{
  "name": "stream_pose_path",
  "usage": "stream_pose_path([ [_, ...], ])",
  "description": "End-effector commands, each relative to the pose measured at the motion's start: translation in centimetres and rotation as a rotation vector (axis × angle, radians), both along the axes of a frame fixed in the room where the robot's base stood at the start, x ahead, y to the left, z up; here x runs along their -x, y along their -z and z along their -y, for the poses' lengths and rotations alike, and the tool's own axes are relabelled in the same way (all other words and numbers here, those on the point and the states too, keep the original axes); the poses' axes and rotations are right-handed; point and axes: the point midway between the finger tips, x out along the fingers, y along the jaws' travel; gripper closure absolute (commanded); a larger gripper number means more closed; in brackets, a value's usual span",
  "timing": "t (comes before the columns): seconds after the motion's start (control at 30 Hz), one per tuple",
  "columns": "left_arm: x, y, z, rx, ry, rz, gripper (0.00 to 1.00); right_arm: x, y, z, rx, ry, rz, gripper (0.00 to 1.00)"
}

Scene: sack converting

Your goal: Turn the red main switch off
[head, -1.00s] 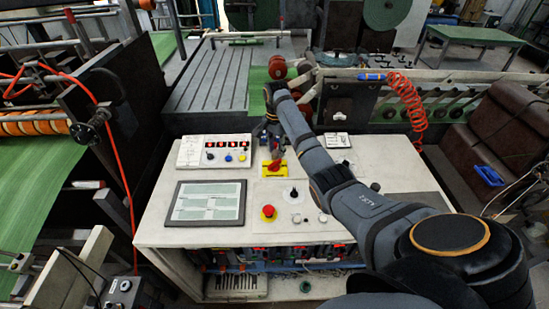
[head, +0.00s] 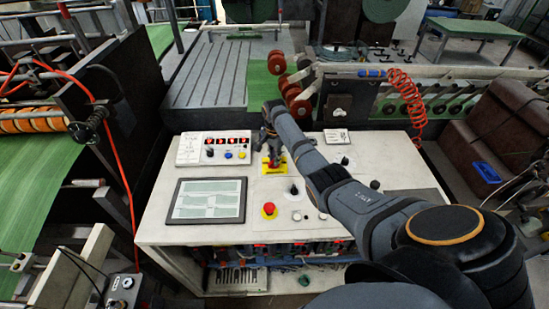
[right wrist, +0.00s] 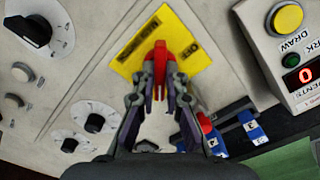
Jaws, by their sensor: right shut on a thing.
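The red main switch (right wrist: 159,72) has a narrow red handle on a yellow plate (right wrist: 128,62). In the right wrist view the handle stands at a slant to the plate's edges. My right gripper (right wrist: 159,88) is shut on this handle, one finger on each side. In the head view the yellow plate (head: 273,170) lies near the back middle of the console top. My right gripper (head: 271,150) comes down on it from above and hides most of the handle. The plate's lettering is too blurred to read fully. My left gripper is not in view.
The white console top (head: 155,222) carries a screen (head: 208,200), a button box (head: 213,149), a red mushroom button (head: 269,208) and a black knob (head: 293,189). In the wrist view, dials (right wrist: 94,122) lie left of the gripper. An orange coiled hose (head: 407,100) hangs at the right.

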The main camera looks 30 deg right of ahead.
Motion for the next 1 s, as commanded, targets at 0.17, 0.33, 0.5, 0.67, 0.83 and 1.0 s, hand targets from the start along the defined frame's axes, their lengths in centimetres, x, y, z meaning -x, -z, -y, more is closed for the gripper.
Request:
stream_pose_path([
  [0.17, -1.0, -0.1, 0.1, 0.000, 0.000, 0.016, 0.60, 0.0, -0.1, 0.0, 0.000, -0.001, 0.000, 1.00],
  [0.33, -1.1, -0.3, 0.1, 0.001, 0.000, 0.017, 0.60, 0.0, -0.1, 0.0, 0.000, -0.023, 0.000, 1.00],
  [0.5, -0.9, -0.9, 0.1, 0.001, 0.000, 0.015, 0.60, -0.1, -0.3, 0.0, 0.000, -0.097, 0.001, 1.00],
  [0.67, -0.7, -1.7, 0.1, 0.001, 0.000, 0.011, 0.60, -0.1, -0.4, 0.0, 0.000, -0.215, 0.001, 1.00],
  [0.83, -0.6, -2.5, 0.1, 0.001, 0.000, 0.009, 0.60, -0.1, -0.4, 0.0, -0.001, -0.374, 0.002, 1.00],
  [1.0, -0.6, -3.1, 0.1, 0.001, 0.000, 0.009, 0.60, -0.1, -0.4, 0.0, 0.000, -0.535, 0.001, 1.00],
])
